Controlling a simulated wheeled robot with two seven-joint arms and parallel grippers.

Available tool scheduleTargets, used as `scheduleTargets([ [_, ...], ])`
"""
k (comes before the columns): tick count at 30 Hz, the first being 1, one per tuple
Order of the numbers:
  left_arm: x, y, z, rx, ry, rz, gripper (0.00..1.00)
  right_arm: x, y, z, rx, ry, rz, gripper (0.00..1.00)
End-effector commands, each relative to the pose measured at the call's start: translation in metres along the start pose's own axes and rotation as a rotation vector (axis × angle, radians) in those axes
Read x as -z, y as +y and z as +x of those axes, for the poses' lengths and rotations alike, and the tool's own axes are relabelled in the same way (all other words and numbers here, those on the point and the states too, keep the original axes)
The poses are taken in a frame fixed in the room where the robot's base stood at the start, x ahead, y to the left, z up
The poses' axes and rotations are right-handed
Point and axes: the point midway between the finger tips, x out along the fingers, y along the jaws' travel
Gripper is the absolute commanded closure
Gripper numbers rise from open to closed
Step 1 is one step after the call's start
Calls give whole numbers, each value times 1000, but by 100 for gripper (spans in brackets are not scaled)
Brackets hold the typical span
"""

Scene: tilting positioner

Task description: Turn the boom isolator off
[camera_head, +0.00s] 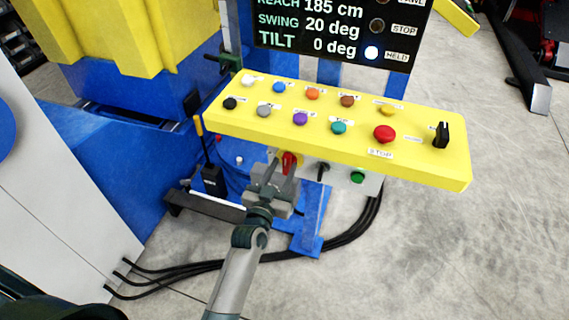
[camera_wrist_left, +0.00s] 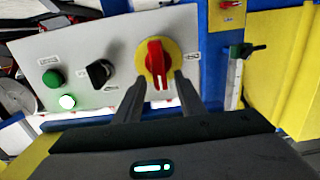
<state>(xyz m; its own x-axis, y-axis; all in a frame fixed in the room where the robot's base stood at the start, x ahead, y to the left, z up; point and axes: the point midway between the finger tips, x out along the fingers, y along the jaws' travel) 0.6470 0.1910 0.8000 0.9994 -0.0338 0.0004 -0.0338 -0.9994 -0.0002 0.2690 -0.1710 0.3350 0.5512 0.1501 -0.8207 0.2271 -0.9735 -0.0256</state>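A red rotary handle on a round yellow plate (camera_wrist_left: 171,50), which looks like the isolator, sits on a grey panel (camera_wrist_left: 110,45). In the wrist view the handle (camera_wrist_left: 155,60) stands nearly upright, slightly tilted. In the head view the red handle (camera_head: 289,161) is partly hidden by my gripper, under the yellow console. My left gripper (camera_wrist_left: 158,84) is open, with one finger on each side of the handle's lower end. I cannot tell whether either finger touches it. The head view shows the left gripper (camera_head: 277,176) close to the panel. The right gripper is not in view.
A black knob (camera_wrist_left: 99,73) and a green button (camera_wrist_left: 53,78) share the panel, with a lit lamp (camera_wrist_left: 67,102). The yellow console (camera_head: 330,150) with several buttons overhangs it. A display (camera_head: 330,30) reads tilt 0 deg. Black cables (camera_head: 345,238) run along the floor.

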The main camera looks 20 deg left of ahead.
Motion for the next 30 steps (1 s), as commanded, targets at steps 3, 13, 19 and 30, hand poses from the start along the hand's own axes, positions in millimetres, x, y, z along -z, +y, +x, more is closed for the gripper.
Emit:
scheduleTargets([
  [3, 1, 0, 11, 0, 0, -1, 64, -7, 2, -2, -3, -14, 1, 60],
  [13, 0, 0, 17, 0, -1, 0, 64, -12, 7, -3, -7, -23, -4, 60],
  [19, 0, 0, 17, 0, -1, 0, 88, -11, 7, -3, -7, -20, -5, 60],
  [30, 0, 0, 16, 0, -1, -13, 100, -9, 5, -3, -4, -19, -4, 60],
])
